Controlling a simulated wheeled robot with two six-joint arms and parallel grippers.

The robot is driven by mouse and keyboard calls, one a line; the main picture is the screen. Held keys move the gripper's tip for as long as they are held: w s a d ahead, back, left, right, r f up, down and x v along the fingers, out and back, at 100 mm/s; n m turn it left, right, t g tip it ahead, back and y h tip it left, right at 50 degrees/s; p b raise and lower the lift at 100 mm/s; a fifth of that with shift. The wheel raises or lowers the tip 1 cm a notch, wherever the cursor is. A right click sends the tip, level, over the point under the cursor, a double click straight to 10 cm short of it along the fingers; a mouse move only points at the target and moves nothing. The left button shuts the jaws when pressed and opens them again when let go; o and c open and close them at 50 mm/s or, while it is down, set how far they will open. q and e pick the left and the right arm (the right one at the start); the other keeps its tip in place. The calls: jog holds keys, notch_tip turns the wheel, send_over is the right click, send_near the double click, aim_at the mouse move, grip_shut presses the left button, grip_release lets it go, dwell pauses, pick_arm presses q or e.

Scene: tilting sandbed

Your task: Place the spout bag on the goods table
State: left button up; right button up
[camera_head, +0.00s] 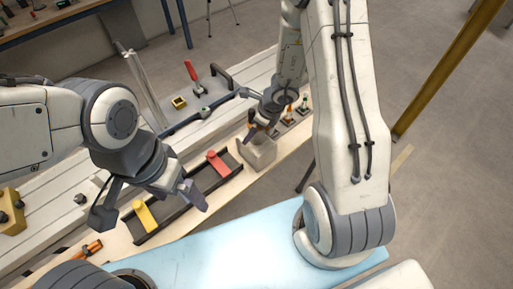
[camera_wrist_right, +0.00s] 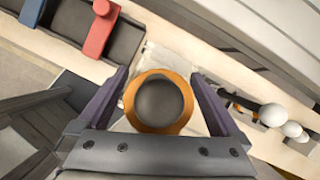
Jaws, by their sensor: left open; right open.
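My right gripper (camera_head: 262,132) reaches down at a pale, box-like holder or bag (camera_head: 260,153) on the narrow wooden table (camera_head: 190,222). In the right wrist view my right gripper (camera_wrist_right: 160,82) is open, with one finger on each side of a round orange ring with a grey middle (camera_wrist_right: 159,128). The ring stands in front of a whitish, partly see-through surface, probably the spout bag; its full shape is hidden. I cannot tell whether the fingers touch the ring. My left gripper (camera_head: 150,206) is open and empty above the dark tray, at the left.
A dark tray (camera_head: 182,209) on the wooden table holds a yellow piece (camera_head: 145,216) and a red piece (camera_head: 219,163). Several small orange-and-white items stand beyond the pale object. A light-blue surface (camera_head: 220,245) lies in front. A grey rail-like bench runs behind.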

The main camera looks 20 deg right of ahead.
jog(key=c, duration=1.5)
grip_shut()
jog(key=shift+r, duration=0.25)
